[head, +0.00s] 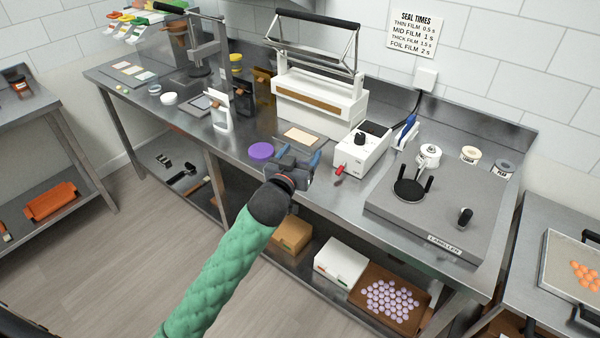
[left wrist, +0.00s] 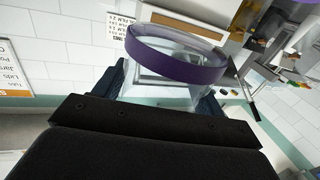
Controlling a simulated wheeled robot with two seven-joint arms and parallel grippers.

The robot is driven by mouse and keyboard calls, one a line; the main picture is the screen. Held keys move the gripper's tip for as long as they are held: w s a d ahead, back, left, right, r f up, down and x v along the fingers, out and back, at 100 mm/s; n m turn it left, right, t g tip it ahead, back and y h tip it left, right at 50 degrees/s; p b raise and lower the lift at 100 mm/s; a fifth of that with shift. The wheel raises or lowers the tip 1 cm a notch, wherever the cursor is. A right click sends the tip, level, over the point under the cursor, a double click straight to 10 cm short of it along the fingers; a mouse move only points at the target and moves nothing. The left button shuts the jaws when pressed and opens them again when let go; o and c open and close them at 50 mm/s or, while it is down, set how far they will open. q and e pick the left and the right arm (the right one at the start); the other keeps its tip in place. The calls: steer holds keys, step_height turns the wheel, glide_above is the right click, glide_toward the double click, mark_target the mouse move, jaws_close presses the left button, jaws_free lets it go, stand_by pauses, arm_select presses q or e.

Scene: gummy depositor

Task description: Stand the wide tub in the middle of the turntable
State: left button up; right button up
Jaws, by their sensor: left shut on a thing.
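The wide tub (left wrist: 160,92) is clear with a purple band (left wrist: 175,62) around one end. In the left wrist view it sits between the dark blue fingers of my left gripper (head: 298,160), which is shut on it. In the head view a purple disc (head: 261,151) shows just left of that gripper; I cannot tell whether it is part of the tub. The clear body is hard to make out there. The turntable (head: 410,189) is a black disc with upright prongs on the grey labeller (head: 440,215), right of my gripper. Nothing visible stands on it. My right gripper is not in view.
A white control box (head: 358,152) with a red-tipped lever stands between my gripper and the labeller. The white sealer (head: 318,103) stands behind. A dark knob (head: 465,216) rises at the labeller's right. Jars and stands fill the bench's left. Boxes sit on the lower shelf.

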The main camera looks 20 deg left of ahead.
arm_select(q)
steer(key=w+d+r+m+h, duration=0.2)
steer(key=w+d+r+h, duration=0.15)
steer(key=w+r, duration=0.35)
steer(key=w+d+f+m+g+h, duration=0.1)
steer(key=d+f+m+g+h, duration=0.1)
steer(key=f, duration=0.5)
steer(key=shift+w+d+f+m+h, duration=0.35)
steer(key=shift+d+h, duration=0.5)
steer(key=shift+d, duration=0.4)
steer(key=shift+f, duration=0.1)
